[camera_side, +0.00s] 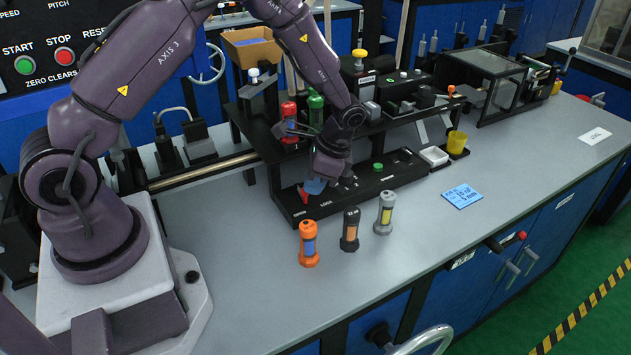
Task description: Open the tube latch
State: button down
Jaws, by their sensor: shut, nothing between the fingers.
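My gripper (326,178) is shut and empty, low over the front of the black fixture base (345,195) in the middle of the bench. Its fingers are small, dark and partly merged with the base. A small blue piece (314,187) shows right at the fingertips; I cannot tell whether they touch it. A red part (303,194) sits just left of it on the base, near white lettering. I cannot make out clearly which part is the tube latch, or its position; my wrist hides part of the base.
Orange (308,243), black (350,229) and grey (384,213) tubes stand upright in front of the base. Red (289,122) and green (315,111) tubes stand in the rack behind. The bench front is clear.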

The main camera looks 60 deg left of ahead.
jog(key=shift+s+m+t+y, duration=0.2)
jog(key=shift+s+m, duration=0.3)
jog(key=shift+m, duration=0.35)
jog(key=shift+s+m+t+y, duration=0.1)
jog(key=shift+s+m+y, duration=0.3)
jog(key=shift+m, duration=0.45)
dwell(3.3)
dwell(0.8)
jog(key=v, duration=1)
jog(key=shift+w+a, duration=0.2)
jog(key=shift+a, duration=0.15)
